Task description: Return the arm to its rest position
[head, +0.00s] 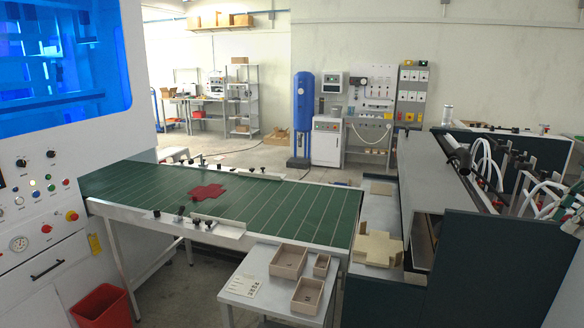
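I cannot make out either of my grippers or arms in the head view. A dark red cross-shaped sheet (208,193) lies flat on the green belt table (290,208), left of its middle. Nothing is seen holding it.
A small table (238,286) in front bears open boxes (288,262) and a card. Flat tan blanks (378,247) lie beside the dark machine (495,262) at right. A red bin (102,306) stands by the white control cabinet (38,215). The floor behind the belt is partly clear.

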